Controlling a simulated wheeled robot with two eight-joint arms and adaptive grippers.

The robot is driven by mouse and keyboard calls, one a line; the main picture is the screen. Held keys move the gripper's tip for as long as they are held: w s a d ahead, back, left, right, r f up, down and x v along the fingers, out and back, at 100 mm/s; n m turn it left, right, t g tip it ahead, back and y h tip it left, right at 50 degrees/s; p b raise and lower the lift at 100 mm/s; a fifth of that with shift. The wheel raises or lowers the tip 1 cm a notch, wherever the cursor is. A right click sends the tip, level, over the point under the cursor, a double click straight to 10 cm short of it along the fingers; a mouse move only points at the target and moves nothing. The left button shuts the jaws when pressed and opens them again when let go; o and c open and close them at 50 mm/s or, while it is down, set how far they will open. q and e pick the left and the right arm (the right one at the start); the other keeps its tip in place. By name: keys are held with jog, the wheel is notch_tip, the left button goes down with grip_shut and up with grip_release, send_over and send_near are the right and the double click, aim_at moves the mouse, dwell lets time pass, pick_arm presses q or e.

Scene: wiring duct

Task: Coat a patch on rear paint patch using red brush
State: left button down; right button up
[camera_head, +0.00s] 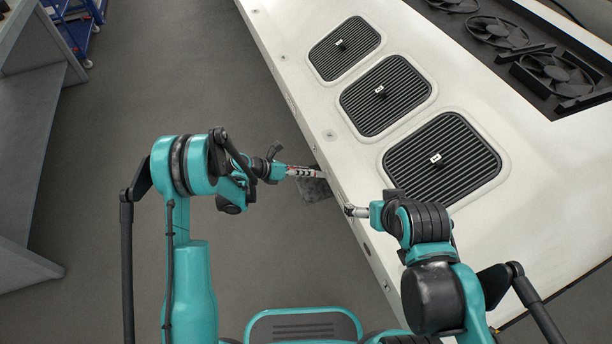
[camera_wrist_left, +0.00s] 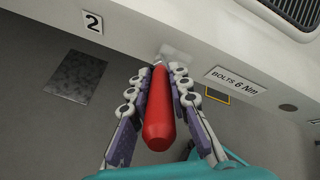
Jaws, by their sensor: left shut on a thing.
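My left gripper (camera_head: 308,172) is beside the side face of the long white duct. In the left wrist view its fingers (camera_wrist_left: 160,85) are shut on the red brush (camera_wrist_left: 159,115), gripping the red handle. The brush's far end points at a pale squarish area (camera_wrist_left: 177,53) on the white face; I cannot tell whether it touches. A dark speckled rectangle (camera_wrist_left: 75,78) lies left of the brush, and a small yellow-outlined square (camera_wrist_left: 217,95) lies right. I cannot tell which is the rear paint patch. My right gripper (camera_head: 353,210) is close to the duct's edge; its fingers are too small to read.
The white duct (camera_head: 290,60) carries several dark grilles (camera_head: 386,95) and black fans (camera_head: 550,72). Its side has a "2" label (camera_wrist_left: 92,23) and a "BOLTS 6 Nm" label (camera_wrist_left: 235,82). A grey bench (camera_head: 25,170) and blue cart (camera_head: 75,30) stand left. Floor between is clear.

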pick_arm(q)
jog(key=shift+w+a, duration=0.2)
jog(key=shift+w, duration=0.5)
jog(key=s+a, duration=0.2)
jog(key=a, duration=0.3)
jog(key=shift+a, duration=0.4)
jog(key=shift+a, duration=0.1)
jog(key=shift+s+a, duration=0.2)
jog(key=shift+a, duration=0.5)
jog(key=shift+s+a, duration=0.2)
jog(key=shift+a, duration=0.45)
